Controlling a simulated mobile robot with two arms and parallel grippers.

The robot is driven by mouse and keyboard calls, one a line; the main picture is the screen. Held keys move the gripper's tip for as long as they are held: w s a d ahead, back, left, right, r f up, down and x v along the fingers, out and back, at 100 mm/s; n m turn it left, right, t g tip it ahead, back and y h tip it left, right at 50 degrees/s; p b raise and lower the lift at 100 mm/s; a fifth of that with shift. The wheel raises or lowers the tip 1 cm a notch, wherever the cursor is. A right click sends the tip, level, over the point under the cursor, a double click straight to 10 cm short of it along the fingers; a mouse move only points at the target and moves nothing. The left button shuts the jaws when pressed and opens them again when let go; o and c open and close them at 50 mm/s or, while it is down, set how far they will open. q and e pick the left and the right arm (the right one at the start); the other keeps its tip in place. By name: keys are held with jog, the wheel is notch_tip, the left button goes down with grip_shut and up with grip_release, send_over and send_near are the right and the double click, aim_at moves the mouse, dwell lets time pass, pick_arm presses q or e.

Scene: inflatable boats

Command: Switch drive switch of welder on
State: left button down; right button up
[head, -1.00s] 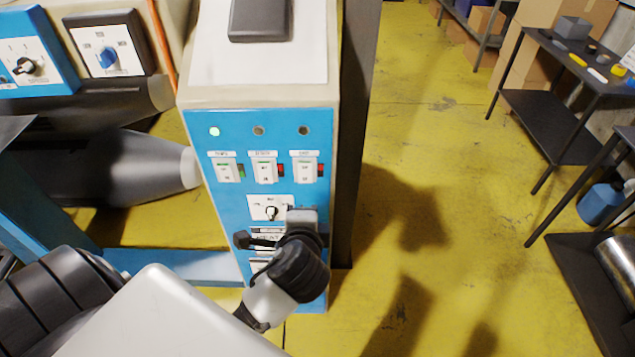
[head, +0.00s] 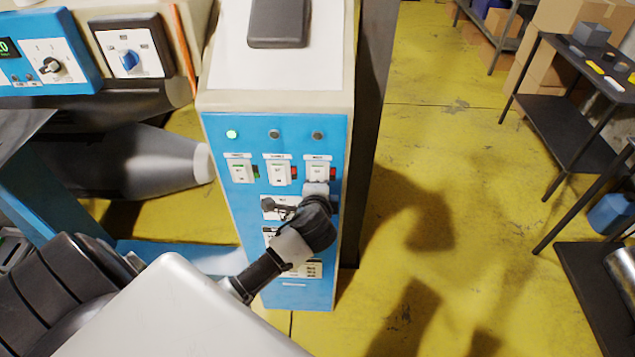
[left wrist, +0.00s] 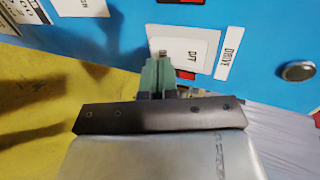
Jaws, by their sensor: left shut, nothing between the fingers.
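The welder (head: 222,140) is a tall cabinet with a blue front panel. Its drive switch (head: 318,171) is the right one of three white-plated switches and has a red part at its right side. In the left wrist view, the drive switch plate (left wrist: 190,50) is next to a "DRIVE" label (left wrist: 228,53). My left gripper (head: 316,188) is just below this switch in the head view. In the left wrist view, its shut, empty fingers (left wrist: 163,78) overlap the plate's lower edge; I cannot tell whether they touch. The right gripper is out of view.
The left lamp (head: 232,134) is lit green; the middle lamp (head: 274,134) and right lamp (head: 318,135) are dark. The middle switch (head: 279,172) is close beside the drive switch. Yellow floor (head: 440,190) is open to the right, before a black table (head: 555,120).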

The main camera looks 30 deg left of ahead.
pick_arm(q)
jog(key=shift+w+a+f, duration=0.1)
jog(key=shift+w+a, duration=0.35)
jog(key=shift+w, duration=0.25)
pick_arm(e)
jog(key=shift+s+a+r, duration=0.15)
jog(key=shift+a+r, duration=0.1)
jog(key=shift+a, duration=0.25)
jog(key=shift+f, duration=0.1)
pick_arm(q)
jog(key=shift+w+a+t+b, duration=0.1)
jog(key=shift+t+b, duration=0.2)
jog(key=shift+b, duration=0.05)
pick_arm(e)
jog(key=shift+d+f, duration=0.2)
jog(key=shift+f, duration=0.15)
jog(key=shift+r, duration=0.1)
